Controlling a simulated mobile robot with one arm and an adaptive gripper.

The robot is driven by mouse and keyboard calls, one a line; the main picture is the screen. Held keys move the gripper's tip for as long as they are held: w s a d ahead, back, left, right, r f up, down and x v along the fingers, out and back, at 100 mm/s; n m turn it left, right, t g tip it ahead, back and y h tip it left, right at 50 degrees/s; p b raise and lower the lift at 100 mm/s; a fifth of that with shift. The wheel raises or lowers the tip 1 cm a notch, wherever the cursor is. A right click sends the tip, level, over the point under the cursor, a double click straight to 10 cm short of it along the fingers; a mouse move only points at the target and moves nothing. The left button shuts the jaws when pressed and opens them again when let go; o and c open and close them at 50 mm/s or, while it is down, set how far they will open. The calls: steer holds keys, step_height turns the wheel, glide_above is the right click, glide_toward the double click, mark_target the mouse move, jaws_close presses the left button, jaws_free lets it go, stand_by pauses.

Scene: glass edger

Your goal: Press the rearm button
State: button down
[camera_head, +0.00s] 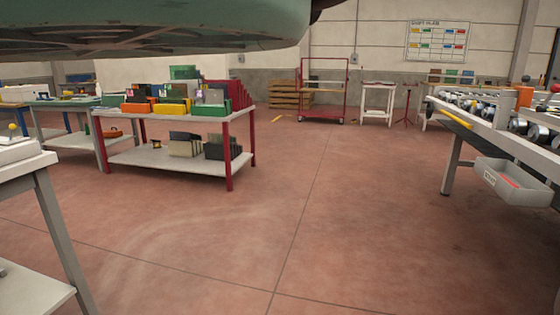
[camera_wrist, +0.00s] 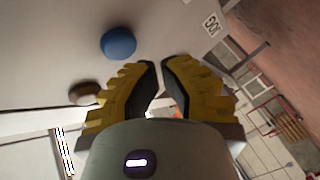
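In the wrist view, my gripper (camera_wrist: 161,64) has two yellow ribbed fingers with dark pads. The fingertips are close together with a thin gap between them, and they hold nothing. A round blue button (camera_wrist: 118,42) stands on a pale panel (camera_wrist: 60,50), up and left of the fingertips and apart from them. No readable text names either button as the rearm button. Neither button shows in the head view.
A small label (camera_wrist: 212,24) is near the panel's edge. In the head view, a red-legged table (camera_head: 229,155) with coloured bins stands left, a pale bench edge (camera_head: 48,190) is at near left, and a roller bench (camera_head: 480,125) with a grey bin (camera_head: 500,183) is right. The middle floor is clear.

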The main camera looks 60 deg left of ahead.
steer(key=shift+s+a+p, duration=0.55)
steer(key=shift+s+a, duration=1.05)
steer(key=shift+a, duration=0.15)
